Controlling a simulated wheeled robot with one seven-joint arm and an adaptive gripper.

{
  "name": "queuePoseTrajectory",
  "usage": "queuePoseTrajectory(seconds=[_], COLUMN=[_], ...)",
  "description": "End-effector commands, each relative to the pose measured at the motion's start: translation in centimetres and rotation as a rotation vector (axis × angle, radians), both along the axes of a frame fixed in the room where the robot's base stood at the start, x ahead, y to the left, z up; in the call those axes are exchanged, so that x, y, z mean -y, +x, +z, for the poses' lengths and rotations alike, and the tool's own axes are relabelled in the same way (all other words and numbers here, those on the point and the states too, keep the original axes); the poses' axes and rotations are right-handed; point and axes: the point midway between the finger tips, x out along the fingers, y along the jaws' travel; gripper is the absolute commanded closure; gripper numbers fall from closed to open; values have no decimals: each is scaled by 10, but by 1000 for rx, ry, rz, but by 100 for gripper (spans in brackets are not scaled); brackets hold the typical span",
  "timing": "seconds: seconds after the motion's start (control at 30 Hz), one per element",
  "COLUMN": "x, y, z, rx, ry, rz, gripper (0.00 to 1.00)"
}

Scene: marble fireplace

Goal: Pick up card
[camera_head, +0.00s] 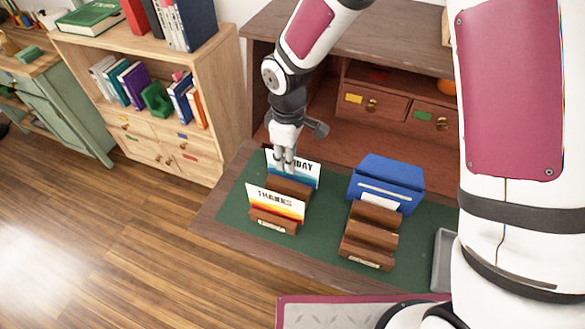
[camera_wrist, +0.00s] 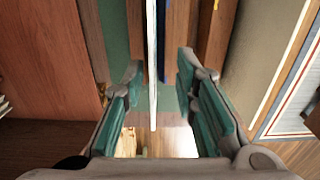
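A white card with blue at its base and the letters "DAY" showing (camera_head: 304,170) stands in the rear of the left wooden card holder (camera_head: 272,222). A card reading "THANKS" (camera_head: 276,201) with an orange and yellow lower part stands in front of it. My gripper (camera_head: 285,163) points down at the "DAY" card and hides part of its lettering. In the wrist view my gripper (camera_wrist: 160,75) is open. The thin white edge of a card (camera_wrist: 152,65) runs between its teal-padded fingers, apart from both. I cannot tell for certain which card that edge belongs to.
A second wooden holder (camera_head: 367,240) stands to the right, with blue envelopes or cards (camera_head: 388,182) at its rear. Both holders are on a green desk mat (camera_head: 325,225). A desk hutch with small drawers (camera_head: 375,103) rises behind. A grey tray (camera_head: 443,262) lies at the right.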

Motion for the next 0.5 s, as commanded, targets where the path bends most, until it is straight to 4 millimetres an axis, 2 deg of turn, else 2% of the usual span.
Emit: queuePoseTrajectory(seconds=[0.3,0.5], x=[5,5], y=[6,6], z=[-41,-51], rx=[-3,0], ry=[-1,0], rz=[-1,0], gripper=[73,73])
